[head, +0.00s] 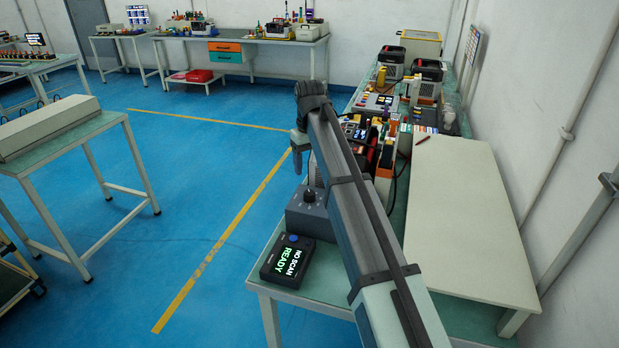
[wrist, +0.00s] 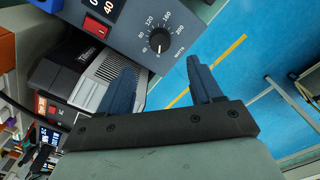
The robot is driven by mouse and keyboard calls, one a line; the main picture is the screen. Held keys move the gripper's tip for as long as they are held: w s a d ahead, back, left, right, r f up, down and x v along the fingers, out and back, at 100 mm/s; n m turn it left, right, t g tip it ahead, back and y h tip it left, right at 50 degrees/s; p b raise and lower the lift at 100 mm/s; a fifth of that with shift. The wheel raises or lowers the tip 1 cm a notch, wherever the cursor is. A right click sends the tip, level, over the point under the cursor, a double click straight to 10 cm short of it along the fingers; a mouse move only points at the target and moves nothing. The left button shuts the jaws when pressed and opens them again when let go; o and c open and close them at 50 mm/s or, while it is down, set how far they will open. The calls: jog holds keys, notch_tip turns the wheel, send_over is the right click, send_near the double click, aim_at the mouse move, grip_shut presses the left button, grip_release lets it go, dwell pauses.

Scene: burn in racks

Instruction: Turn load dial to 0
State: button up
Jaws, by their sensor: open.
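The load dial (wrist: 159,41) is a round black knob on a dark blue-grey panel (wrist: 190,20), ringed by white numbers up to 200 and the word WATTS. A small pale mark shows at the knob's lower edge; its exact reading is too small to tell. In the head view a dark knob (head: 309,195) shows on a grey box (head: 305,215) at the bench's near left. My gripper (wrist: 161,64) is open and empty, its two blue fingers apart with the dial ahead of the gap, not between them. In the head view my gripper (head: 298,160) hangs above the box.
A red switch (wrist: 98,30) and a digit display showing 40 (wrist: 108,6) sit left of the dial. Equipment crowds the bench behind; a pale board (head: 465,215) lies right.

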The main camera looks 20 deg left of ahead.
jog(key=shift+r, duration=1.95)
